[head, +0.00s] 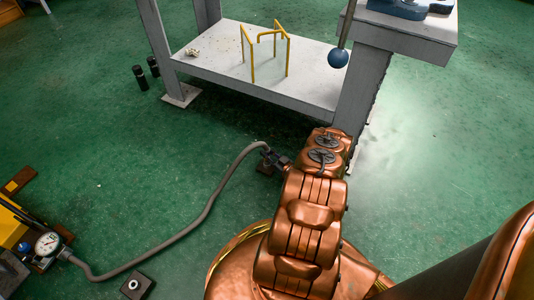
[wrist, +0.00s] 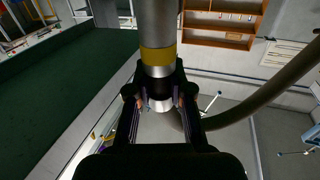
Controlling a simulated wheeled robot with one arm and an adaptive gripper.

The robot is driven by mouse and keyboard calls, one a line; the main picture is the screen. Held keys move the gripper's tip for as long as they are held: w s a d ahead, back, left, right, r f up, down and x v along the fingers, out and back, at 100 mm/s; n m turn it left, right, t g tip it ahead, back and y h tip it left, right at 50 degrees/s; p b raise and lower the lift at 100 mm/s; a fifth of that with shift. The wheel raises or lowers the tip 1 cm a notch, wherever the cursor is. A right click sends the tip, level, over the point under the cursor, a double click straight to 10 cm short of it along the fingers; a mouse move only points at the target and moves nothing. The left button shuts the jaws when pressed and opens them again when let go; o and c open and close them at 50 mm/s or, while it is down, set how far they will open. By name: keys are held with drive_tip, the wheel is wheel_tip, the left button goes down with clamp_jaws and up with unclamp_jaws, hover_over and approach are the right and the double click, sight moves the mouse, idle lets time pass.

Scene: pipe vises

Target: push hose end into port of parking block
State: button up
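The grey hose (head: 215,190) runs over the green floor from a gauge unit at lower left up to the end of my arm. In the wrist view the hose (wrist: 262,98) curves away to the right behind my fingers. My gripper (wrist: 160,95) is closed around the dark collar of the hose end (wrist: 158,56), a grey metal cylinder with a yellow band. In the head view my gripper (head: 278,159) is small and partly hidden by my arm. A dark square block with a round port, likely the parking block (head: 137,285), lies on the floor at lower left. A small dark shape (head: 264,168) sits beside my gripper; I cannot tell what it is.
The gauge (head: 47,243) sits on the yellow and dark unit at lower left. Two black cylinders (head: 141,78) stand left; floor between is clear.

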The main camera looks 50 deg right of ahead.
drive_tip(key=o, duration=0.4)
drive_tip(key=s, duration=1.2)
drive_tip(key=shift+a, duration=0.1)
idle(0.6)
